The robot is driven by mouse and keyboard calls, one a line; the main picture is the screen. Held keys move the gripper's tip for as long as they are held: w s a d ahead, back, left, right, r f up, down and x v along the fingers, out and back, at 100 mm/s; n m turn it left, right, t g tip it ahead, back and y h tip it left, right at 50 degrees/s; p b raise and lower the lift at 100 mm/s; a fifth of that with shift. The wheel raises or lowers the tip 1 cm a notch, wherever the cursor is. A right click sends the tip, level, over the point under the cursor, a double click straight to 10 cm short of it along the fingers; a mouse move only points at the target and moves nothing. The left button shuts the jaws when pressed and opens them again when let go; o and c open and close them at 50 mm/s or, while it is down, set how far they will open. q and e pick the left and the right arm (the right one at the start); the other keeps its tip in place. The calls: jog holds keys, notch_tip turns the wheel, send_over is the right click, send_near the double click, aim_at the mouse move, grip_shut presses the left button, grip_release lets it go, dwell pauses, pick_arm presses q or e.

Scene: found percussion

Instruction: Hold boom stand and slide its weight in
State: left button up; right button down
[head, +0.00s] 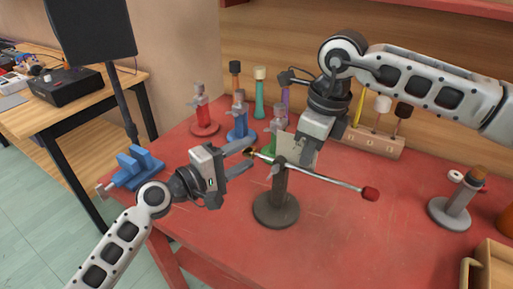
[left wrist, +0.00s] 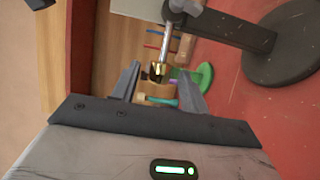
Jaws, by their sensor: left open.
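A small brass weight (left wrist: 157,70) is at the rod's end near my left gripper (head: 250,155). In the left wrist view, my left gripper (left wrist: 157,85) is open, and the weight appears between or just beyond its fingertips; contact cannot be told. My right gripper (head: 308,142) is at the top of the stand, by a pale plate (head: 297,150); its fingertips are hidden, so its grip cannot be told.
Red, blue and green stands (head: 240,122) are behind the left gripper. A blue vise (head: 135,168) is at the table's left edge. A grey stand (head: 452,208) and a wooden box (head: 495,265) are at right. The front middle of the table is clear.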

aim_at(248, 153)
pick_arm(q)
jog(key=shift+x, duration=2.05)
grip_shut()
jog(key=shift+s+d, duration=0.4)
jog(key=shift+d, duration=0.2)
jog(key=shift+s+d, duration=0.35)
jog(key=shift+d, duration=0.3)
grip_release()
